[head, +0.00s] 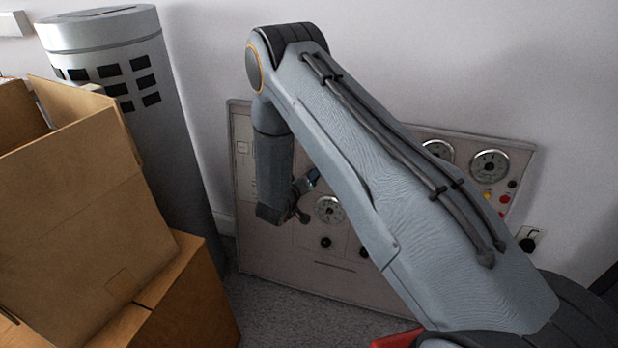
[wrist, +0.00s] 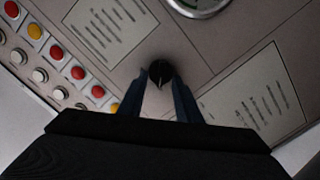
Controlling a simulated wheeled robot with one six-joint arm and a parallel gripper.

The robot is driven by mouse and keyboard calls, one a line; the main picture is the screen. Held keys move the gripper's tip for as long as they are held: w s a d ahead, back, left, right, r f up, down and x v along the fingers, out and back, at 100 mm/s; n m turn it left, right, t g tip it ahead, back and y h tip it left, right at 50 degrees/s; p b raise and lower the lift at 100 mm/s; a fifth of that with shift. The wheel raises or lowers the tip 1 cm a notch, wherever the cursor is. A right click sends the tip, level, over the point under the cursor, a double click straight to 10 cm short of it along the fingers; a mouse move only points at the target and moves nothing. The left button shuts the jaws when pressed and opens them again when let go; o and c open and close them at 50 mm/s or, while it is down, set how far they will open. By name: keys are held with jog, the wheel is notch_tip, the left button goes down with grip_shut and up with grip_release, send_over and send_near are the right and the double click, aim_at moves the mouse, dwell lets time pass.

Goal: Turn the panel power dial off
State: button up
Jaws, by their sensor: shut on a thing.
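The panel (head: 290,262) is a grey board with gauges and knobs, leaning at the wall in the head view. In the wrist view a round black dial (wrist: 160,72) with a light pointer mark sits on the panel face (wrist: 200,50). My gripper (wrist: 161,85) is shut on this dial, one finger on each side. In the head view my gripper (head: 305,183) is at the panel's upper left part, partly hidden by my arm, and the dial it holds cannot be made out there.
A gauge (head: 329,209) and black knobs (head: 326,242) are below right of my gripper. Rows of red and yellow buttons (wrist: 77,73) are left in the wrist view. Cardboard boxes (head: 80,210) and a grey cylinder (head: 150,110) stand left. My arm hides the panel's middle.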

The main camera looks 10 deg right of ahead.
jog(key=shift+n, duration=0.5)
jog(key=o, duration=1)
jog(key=shift+a, duration=0.1)
jog(key=v, duration=0.7)
jog(key=shift+s+a, duration=0.25)
jog(key=shift+s, duration=0.05)
